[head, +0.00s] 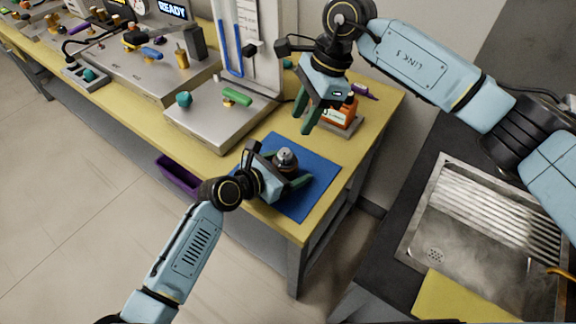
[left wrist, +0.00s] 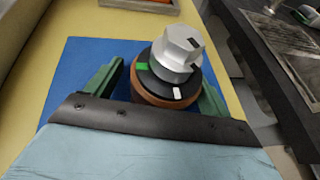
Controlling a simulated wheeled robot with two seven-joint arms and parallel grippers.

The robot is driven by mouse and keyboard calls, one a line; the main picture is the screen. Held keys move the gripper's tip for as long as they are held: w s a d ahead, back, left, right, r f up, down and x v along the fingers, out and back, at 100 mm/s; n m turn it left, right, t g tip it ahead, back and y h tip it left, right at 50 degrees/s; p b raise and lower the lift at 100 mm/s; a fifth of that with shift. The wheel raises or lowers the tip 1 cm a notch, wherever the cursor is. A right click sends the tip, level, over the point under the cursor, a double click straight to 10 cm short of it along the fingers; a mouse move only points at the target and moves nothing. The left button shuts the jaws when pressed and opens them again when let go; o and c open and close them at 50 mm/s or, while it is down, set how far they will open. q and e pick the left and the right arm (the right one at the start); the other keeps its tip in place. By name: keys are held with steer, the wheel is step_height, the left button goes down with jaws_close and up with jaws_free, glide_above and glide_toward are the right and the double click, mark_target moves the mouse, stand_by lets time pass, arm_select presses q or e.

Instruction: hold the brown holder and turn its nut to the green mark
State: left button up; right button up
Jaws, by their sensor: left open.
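The brown holder (left wrist: 150,96) stands upright on a blue mat (head: 318,177). A black ring on it carries a green mark (left wrist: 142,67) on the left and a white mark (left wrist: 177,93) in front. A silver stepped nut (left wrist: 178,48) sits on top, with a dark mark on its upper right; the nut also shows in the head view (head: 286,157). My left gripper (head: 286,171) is open, its green fingers on either side of the holder; contact cannot be told. My right gripper (head: 302,118) is raised above and behind the mat, its green fingers apart and empty.
An orange bottle (head: 347,111) stands on a tray behind my right gripper. A grey metal plate fixture (head: 217,118) stands left of the mat. A sink (head: 480,240) lies to the right. A purple bin (head: 177,176) is below the table's front edge.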

arm_select(q)
steer(key=shift+w, duration=0.1)
steer(key=shift+c, duration=0.4)
steer(key=c, duration=1.5)
steer(key=shift+c, duration=0.2)
